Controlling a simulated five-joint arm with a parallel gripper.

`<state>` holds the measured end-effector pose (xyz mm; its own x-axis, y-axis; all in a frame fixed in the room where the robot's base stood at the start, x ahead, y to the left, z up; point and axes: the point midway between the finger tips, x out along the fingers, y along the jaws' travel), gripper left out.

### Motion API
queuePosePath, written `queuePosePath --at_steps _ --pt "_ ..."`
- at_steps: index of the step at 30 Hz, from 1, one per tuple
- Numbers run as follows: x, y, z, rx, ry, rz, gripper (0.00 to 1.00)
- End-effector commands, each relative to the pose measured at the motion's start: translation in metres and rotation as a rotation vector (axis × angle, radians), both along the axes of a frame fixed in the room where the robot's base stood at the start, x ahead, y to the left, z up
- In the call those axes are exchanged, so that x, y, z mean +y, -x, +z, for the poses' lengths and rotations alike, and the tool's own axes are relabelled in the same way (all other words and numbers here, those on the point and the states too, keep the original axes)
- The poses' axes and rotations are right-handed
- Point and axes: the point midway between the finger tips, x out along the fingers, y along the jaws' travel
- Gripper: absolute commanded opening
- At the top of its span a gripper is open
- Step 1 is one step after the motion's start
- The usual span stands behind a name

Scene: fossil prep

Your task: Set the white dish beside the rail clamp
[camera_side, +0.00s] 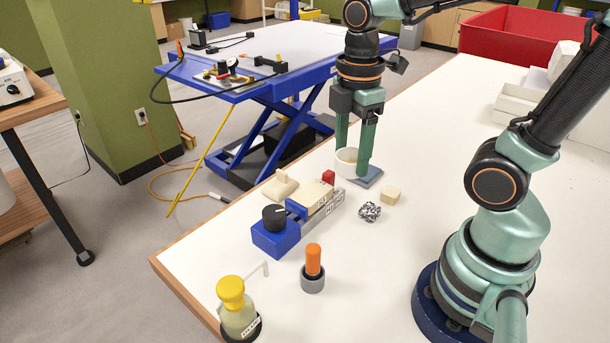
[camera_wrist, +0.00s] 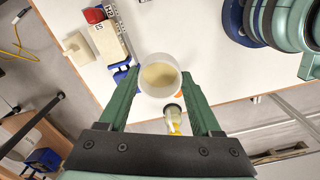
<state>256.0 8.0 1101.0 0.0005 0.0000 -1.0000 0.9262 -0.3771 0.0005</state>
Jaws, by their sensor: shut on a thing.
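The white dish (camera_side: 346,161) is a small round cup with a cream-coloured inside. My gripper (camera_side: 353,164) is shut on it, one green finger on each side. In the wrist view the dish (camera_wrist: 160,75) sits upright between the fingertips. A grey-blue slab (camera_side: 370,178) lies just below and beside it; I cannot tell whether the dish touches the slab or table. The rail clamp (camera_side: 276,240), with a blue body, black knob and metal rail, lies to the left and nearer the side camera. Its red end (camera_side: 328,177) points toward the dish.
A tan block (camera_side: 391,195) and crumpled foil (camera_side: 370,211) lie right of the rail clamp. A pale piece (camera_side: 280,187) lies left of it. An orange-handled tool in a grey holder (camera_side: 313,268) and a yellow-capped bottle (camera_side: 238,308) stand in front. The white table is otherwise clear nearby.

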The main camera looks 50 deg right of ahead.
Motion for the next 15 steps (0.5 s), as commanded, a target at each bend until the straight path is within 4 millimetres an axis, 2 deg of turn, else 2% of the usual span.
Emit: queuePosePath --at_steps 2,5,15 --pt "-0.007 0.004 0.001 0.0 0.0 -0.007 0.11" --pt "-0.009 0.006 -0.008 0.003 0.0 -0.008 0.11" --pt "-0.009 0.009 -0.088 0.011 0.0 -0.007 0.11"
